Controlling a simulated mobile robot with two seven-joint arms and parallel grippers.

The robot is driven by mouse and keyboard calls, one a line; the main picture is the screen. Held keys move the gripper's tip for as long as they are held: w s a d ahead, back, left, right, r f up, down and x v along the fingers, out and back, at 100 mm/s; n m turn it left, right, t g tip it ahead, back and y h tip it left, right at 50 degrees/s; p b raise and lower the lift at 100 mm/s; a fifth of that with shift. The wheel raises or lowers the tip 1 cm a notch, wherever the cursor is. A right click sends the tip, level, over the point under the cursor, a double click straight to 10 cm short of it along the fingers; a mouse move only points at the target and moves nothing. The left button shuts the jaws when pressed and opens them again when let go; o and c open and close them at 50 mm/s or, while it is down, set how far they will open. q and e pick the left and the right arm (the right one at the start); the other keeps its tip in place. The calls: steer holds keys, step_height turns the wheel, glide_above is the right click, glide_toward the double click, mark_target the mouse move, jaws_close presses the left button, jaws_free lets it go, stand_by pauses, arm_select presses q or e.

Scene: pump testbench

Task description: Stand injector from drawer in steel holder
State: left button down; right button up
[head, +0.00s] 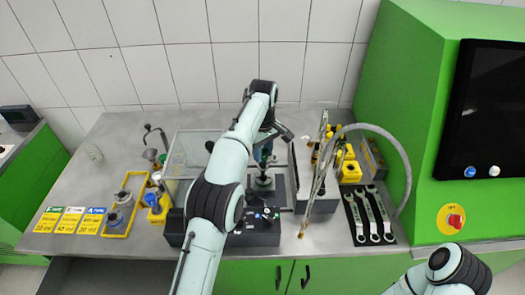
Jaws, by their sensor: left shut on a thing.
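My left arm reaches over the bench from the bottom of the head view. Its gripper (266,148) points down inside the test bench and is shut on a slim object, probably the injector (263,157), seen as a small dark teal piece. Directly below it is a round steel-grey holder (264,182) on the dark bench base. The injector's lower end seems to be at or just above the holder; I cannot tell whether they touch. An open drawer (105,275) shows below the worktop at the lower left. My right gripper is out of view; only its arm shows at the lower right.
The test bench's clear walls (190,150) and black control box (255,230) surround the holder. Hoses and pipes (318,175) stand to the right, with several wrenches (370,215) beyond. A yellow tray (125,205) and label cards (70,220) lie left. The worktop's back left is mostly clear.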

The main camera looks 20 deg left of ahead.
mark_target(263, 163)
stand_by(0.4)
arm_select(q)
steer(key=shift+f+b, duration=0.3)
steer(key=shift+f, duration=0.9)
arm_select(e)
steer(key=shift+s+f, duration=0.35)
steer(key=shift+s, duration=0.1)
arm_select(q)
steer(key=shift+f, duration=0.15)
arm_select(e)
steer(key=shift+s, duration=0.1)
arm_select(q)
steer(key=shift+f, duration=0.15)
steer(key=shift+f, duration=0.7)
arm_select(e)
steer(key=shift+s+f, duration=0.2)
arm_select(q)
steer(key=shift+f, duration=0.45)
steer(key=c, duration=0.7)
jaws_free()
